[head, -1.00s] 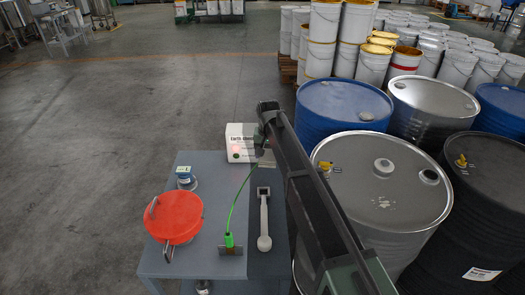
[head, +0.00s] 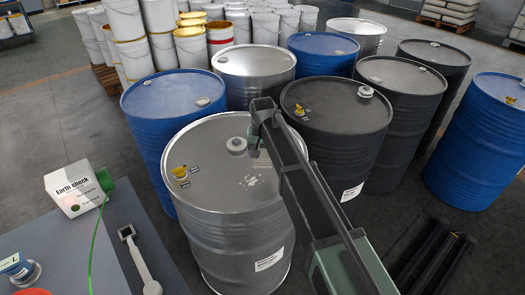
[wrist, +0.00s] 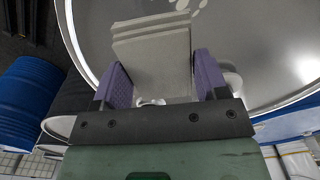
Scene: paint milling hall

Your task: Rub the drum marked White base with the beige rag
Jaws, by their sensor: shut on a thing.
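A silver drum (head: 240,235) stands upright in the middle of the head view, with white splashes (head: 252,182) on its lid and a label on its side too small to read. My gripper (wrist: 163,78) is shut on a folded beige-grey rag (wrist: 153,45), held between two purple-padded fingers in the wrist view. In the head view the end of my arm is over the silver drum's lid, and the rag is hidden or too small to make out. In the wrist view a silver lid (wrist: 265,45) with white marks lies beyond the rag; contact cannot be told.
The silver lid carries a yellow-capped fitting (head: 180,172) and a grey bung (head: 236,145). A blue drum (head: 165,105) and a dark drum (head: 345,145) stand close on either side. An "Earth check" box (head: 75,190) with a green cable sits on the grey table (head: 125,215).

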